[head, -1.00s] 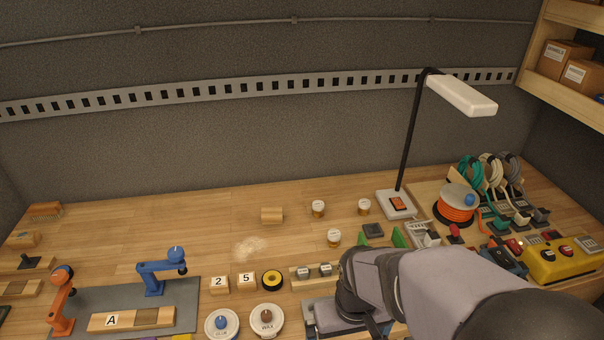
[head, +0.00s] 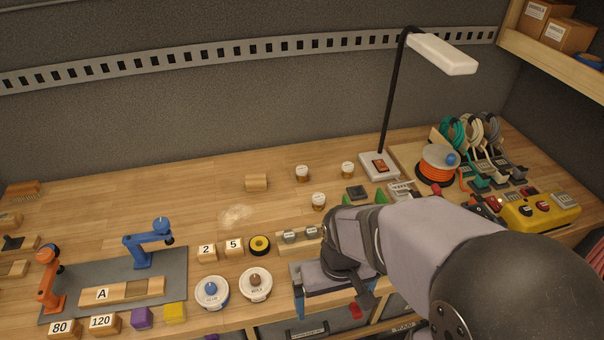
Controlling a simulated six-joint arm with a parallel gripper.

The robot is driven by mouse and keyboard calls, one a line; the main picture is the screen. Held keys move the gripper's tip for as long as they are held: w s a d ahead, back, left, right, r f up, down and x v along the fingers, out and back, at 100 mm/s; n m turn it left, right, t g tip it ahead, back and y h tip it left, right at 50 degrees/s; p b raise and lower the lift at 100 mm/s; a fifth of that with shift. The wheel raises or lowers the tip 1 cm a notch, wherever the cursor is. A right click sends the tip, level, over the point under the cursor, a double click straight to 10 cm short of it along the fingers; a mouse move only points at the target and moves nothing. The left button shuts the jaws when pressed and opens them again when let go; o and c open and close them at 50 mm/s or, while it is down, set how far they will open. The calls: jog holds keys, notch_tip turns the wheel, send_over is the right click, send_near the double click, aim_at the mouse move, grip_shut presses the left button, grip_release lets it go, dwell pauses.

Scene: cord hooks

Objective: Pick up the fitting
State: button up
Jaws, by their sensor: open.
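My gripper (head: 352,284) is at the lower middle of the head view, at the end of my arm, pointing down over a blue-and-grey bench vise (head: 300,286). It is open; my wrist hides most of its jaws and what lies directly under them. I cannot pick out the fitting with certainty. Two small grey pieces with pale labels (head: 290,237) (head: 311,233) sit on a wooden strip (head: 296,250) just left of my wrist, apart from it.
A yellow-and-black tape roll (head: 259,245), number blocks (head: 207,253) and two round tins (head: 212,291) (head: 255,284) stand to the left. Small jars (head: 318,201) and a desk lamp (head: 379,166) stand behind. An orange cord reel (head: 436,166) and yellow switch box (head: 540,210) are at right.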

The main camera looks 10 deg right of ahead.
aim_at(302, 174)
jog(key=c, duration=1.2)
